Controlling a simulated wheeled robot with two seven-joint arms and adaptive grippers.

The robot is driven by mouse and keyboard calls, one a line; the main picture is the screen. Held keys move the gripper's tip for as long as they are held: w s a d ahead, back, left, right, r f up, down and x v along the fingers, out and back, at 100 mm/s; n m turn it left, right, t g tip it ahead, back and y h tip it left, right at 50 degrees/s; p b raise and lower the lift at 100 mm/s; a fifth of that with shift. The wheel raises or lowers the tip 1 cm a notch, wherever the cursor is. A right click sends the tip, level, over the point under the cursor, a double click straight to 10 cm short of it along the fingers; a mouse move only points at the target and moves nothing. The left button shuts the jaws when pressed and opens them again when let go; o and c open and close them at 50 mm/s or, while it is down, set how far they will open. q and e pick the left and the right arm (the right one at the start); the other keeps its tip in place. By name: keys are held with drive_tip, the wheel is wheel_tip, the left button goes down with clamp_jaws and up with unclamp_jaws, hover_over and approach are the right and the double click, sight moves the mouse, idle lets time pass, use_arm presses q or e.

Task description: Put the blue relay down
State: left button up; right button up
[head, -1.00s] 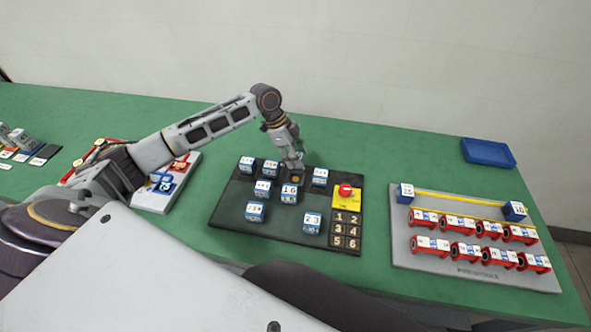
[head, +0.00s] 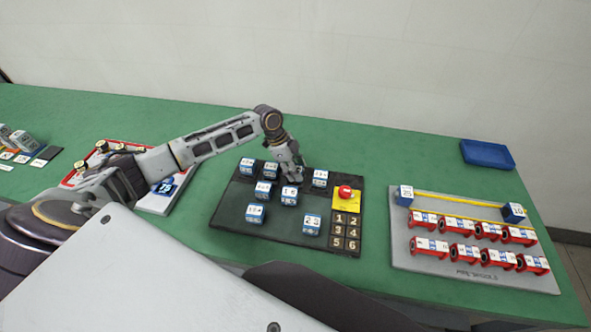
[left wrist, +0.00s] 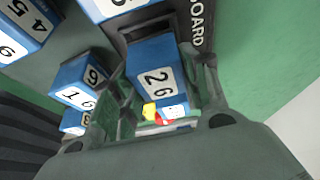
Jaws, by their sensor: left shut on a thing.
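My left gripper (head: 290,178) reaches down at the back middle of the black board (head: 230,207), just behind a blue relay (head: 290,194) with a white number label. In the left wrist view my left gripper (left wrist: 163,105) is shut on the blue relay marked 26 (left wrist: 158,72), which sits between its fingers. In the head view the gripper hides this relay. I cannot tell whether its underside touches the board. My right gripper is not in view.
Several other blue relays (head: 312,223) stand on the board close around the gripper. A red button (head: 345,191) on a yellow base is at its right. A grey rack (head: 475,273) with red parts stands further right, with a blue tray (head: 488,153) behind.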

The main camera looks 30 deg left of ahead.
use_arm(q)
drive_tip(key=shift+f, duration=0.3)
drive_tip(key=shift+f, duration=0.1)
drive_tip(key=o, duration=1.1)
drive_tip(key=shift+b+v, duration=0.4)
drive_tip(key=shift+v, duration=5.7)
drive_tip(key=shift+s, duration=0.1)
